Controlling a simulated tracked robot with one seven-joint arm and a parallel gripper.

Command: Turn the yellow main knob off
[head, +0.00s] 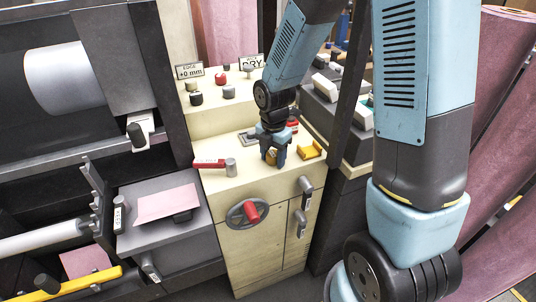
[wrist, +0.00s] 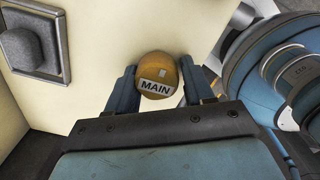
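The yellow main knob (wrist: 158,72) sits between my two fingers in the wrist view. It is round, with a white MAIN label and a small pale mark on its face. My gripper (wrist: 158,88) has one finger on each side of it, and no clear gap shows at either side, so it looks shut on the knob. In the head view my gripper (head: 275,155) points down at the top of the cream cabinet (head: 225,183). There the knob (head: 271,158) shows only as a small yellow patch between the fingers.
A red lever (head: 209,163) with a grey post lies left of my gripper, and a yellow part (head: 311,150) lies right. A red-handled wheel (head: 249,213) is on the cabinet front. A grey knob (wrist: 25,45) shows in the wrist view.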

